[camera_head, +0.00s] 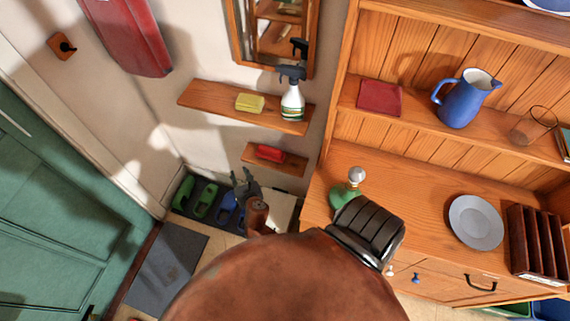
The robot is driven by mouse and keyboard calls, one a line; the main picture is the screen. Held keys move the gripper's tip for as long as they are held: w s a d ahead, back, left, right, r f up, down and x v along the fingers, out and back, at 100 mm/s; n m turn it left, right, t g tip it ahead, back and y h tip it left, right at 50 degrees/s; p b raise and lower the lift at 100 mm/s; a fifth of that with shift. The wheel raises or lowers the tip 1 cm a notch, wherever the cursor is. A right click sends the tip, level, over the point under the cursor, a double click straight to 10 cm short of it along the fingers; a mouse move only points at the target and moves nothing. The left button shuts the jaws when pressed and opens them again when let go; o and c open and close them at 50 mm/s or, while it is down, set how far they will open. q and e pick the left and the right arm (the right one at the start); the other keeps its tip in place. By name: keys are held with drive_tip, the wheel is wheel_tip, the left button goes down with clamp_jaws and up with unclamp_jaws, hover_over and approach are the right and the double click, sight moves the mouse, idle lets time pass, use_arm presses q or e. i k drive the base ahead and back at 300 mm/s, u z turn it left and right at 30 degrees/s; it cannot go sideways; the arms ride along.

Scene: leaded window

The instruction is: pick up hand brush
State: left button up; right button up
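A small red object (269,153), which looks like the hand brush, lies on the small lower wooden shelf (294,164) on the wall. Its bristles cannot be made out. My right gripper (243,177) is small and dark in this view, a little below and left of that shelf. Its fingers look spread, with nothing seen between them. It looks apart from the red object. My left gripper is not in view.
A longer shelf (210,97) above holds a yellow sponge (250,103) and a spray bottle (292,104). A wooden dresser (420,185) stands right, with a green bottle (344,196) near its edge. Shoes (203,200) lie on the floor below. My arm hides the lower middle.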

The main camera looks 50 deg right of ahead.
sight(268, 152)
drive_tip(key=u, duration=1.6)
drive_tip(key=i, duration=1.15)
drive_tip(key=z, duration=2.85)
drive_tip(key=i, duration=0.15)
drive_tip(key=u, duration=0.1)
drive_tip(key=k, duration=0.15)
drive_tip(key=z, duration=0.1)
